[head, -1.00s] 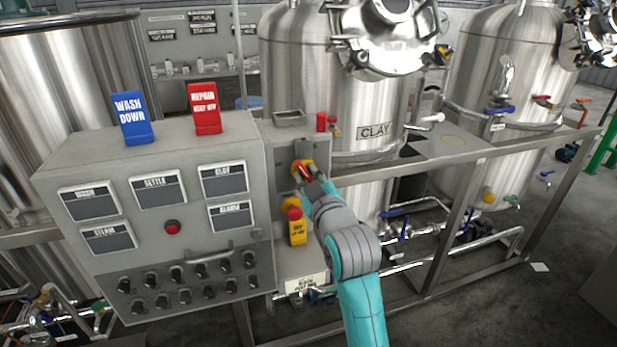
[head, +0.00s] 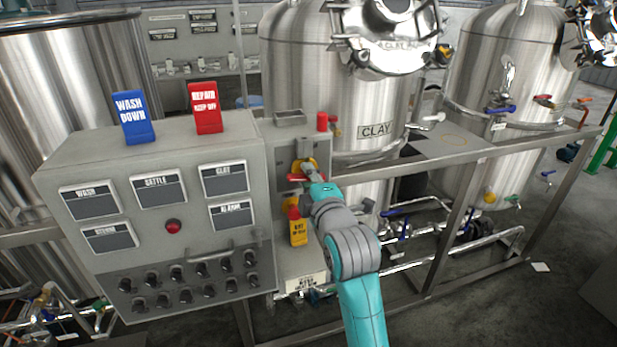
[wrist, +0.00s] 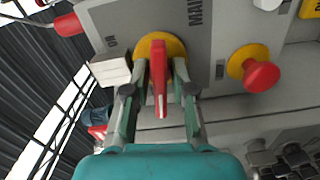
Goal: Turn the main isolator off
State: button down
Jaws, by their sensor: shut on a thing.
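The main isolator (head: 296,177) is a red handle on a yellow disc, on the grey box to the right of the big control panel. In the wrist view the red handle (wrist: 159,85) stands between my two fingers, with the yellow disc (wrist: 176,46) behind it. My gripper (wrist: 160,95) is shut on the handle. In the head view my gripper (head: 308,172) covers part of the disc, and the handle lies roughly level across it.
A red mushroom button (wrist: 262,75) on a yellow collar sits close beside the isolator. A pale block (wrist: 110,68) is near my left finger. A yellow tag (head: 298,233) hangs below. Blue (head: 134,117) and red (head: 205,108) signs stand on the panel. A steel rail (head: 450,165) runs right.

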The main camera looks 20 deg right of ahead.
jog(key=shift+n, duration=0.8)
jog(key=c, duration=1.2)
grip_release()
jog(key=shift+a, duration=0.1)
jog(key=s, duration=1.2)
jog(key=shift+f, duration=0.1)
